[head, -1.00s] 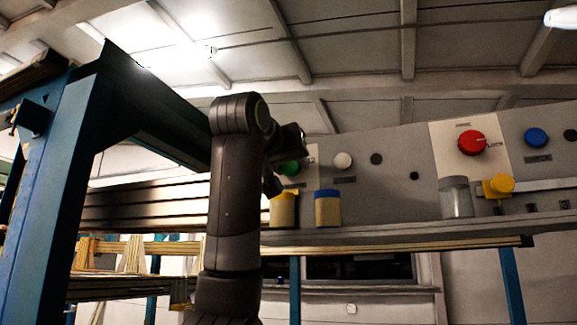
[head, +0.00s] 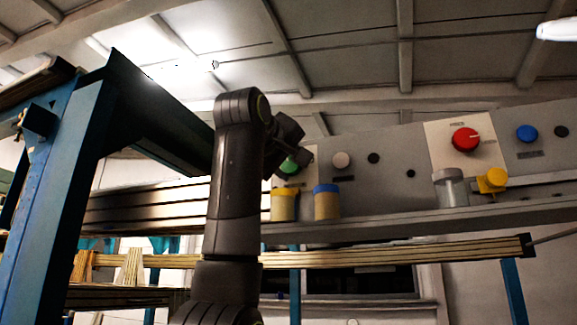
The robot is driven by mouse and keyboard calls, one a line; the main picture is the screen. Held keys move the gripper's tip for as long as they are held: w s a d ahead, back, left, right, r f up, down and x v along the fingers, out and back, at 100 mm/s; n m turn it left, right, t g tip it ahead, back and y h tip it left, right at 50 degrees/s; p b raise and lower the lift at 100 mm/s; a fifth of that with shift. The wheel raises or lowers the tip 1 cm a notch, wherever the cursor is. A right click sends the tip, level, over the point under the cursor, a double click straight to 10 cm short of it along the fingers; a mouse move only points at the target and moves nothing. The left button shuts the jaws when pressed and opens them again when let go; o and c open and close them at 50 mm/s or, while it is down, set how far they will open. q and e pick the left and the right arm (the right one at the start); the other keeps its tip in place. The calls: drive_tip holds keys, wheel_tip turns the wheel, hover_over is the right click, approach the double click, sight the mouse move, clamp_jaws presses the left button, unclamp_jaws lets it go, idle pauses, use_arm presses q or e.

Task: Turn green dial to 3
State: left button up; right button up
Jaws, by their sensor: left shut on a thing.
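The green dial (head: 289,165) sits on a pale plate at the left end of the grey panel (head: 400,150). My left arm rises in front of it, and my left gripper (head: 284,163) is at the dial, shut on it. The gripper and wrist cover part of the dial, and its number marks cannot be read. My right gripper does not show.
A ledge below the panel carries a yellow-lidded jar (head: 283,205), a blue-lidded jar (head: 327,203) and a grey-lidded glass jar (head: 450,187). A blue post (head: 55,200) stands at left.

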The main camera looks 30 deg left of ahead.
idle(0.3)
use_arm(q)
drive_tip(key=o, duration=1)
drive_tip(key=b+v, duration=0.7)
drive_tip(key=v, duration=1)
drive_tip(key=shift+s, duration=0.2)
drive_tip(key=shift+w+f, duration=0.1)
